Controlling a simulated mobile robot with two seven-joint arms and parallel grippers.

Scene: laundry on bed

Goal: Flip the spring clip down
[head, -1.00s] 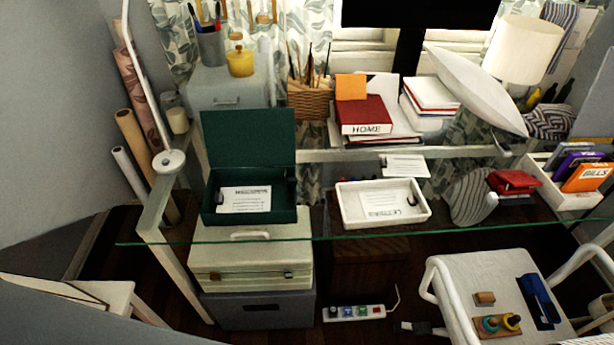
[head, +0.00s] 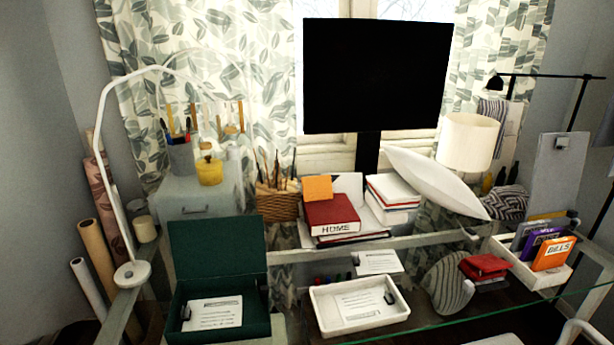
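Several small clip-like parts show in the head view, and I cannot tell which is the spring clip. A grey board (head: 556,175) stands upright at the right with a small dark clip (head: 562,142) near its top edge. A small black piece (head: 389,298) sits at the right end of the paper in the white tray (head: 318,321). Another black piece (head: 187,312) is at the left of the paper in the open green box (head: 217,246). Whether any clip is up or down is too small to tell. Neither of my grippers is in view.
The glass desk also holds a HOME book (head: 332,216), a wicker pencil basket (head: 277,205), a white pillow (head: 433,182) and a BILLS organizer (head: 530,274). A monitor (head: 376,75), a cream lamp (head: 467,142) and a white arched lamp (head: 132,274) rise above it.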

